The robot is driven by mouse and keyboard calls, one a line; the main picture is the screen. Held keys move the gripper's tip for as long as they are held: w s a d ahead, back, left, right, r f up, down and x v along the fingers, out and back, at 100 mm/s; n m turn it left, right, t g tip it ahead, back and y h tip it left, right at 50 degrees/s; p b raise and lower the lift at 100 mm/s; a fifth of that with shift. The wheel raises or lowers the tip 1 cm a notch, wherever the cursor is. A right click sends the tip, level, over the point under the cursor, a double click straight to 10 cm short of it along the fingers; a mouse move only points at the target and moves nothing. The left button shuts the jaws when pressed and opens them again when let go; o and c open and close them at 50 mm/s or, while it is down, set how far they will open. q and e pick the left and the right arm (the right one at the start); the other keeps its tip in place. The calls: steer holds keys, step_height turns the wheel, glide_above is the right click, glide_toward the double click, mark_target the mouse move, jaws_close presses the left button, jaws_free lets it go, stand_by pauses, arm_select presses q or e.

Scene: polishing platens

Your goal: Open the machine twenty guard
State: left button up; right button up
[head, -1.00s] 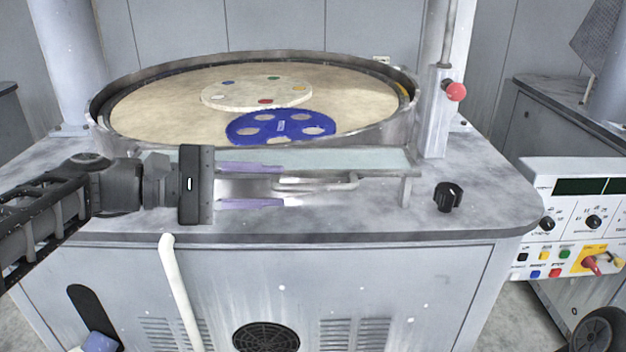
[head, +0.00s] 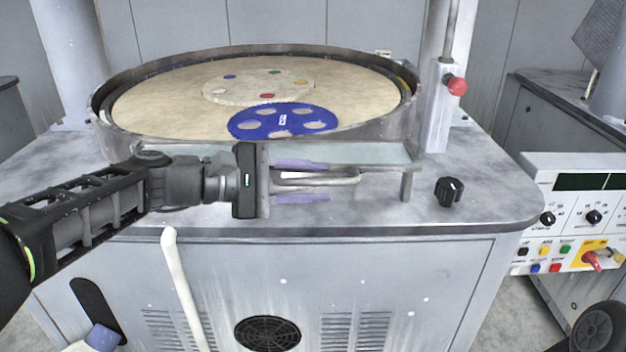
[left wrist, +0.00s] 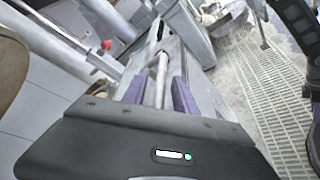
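The guard (head: 385,155) looks like a pale, glassy panel with a metal edge, along the front of the round platen basin. Its metal handle bar (head: 350,179) stands out at the front. My left gripper (head: 315,181) comes in from the left, with its purple fingers apart, one above and one below the handle bar. In the left wrist view, the bar (left wrist: 160,82) runs lengthwise between the two fingers (left wrist: 160,93), with gaps showing beside it. My right gripper is not in view.
The platen (head: 160,105) holds a blue holed disc (head: 283,121) and a pale disc with coloured spots. A red knob (head: 457,86) is on the post at right. A black knob (head: 449,191) stands on the worktop. A control panel (head: 580,215) is at far right.

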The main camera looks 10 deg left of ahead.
arm_select(q)
jaws_close()
stand_by(0.4)
stand_by(1.1)
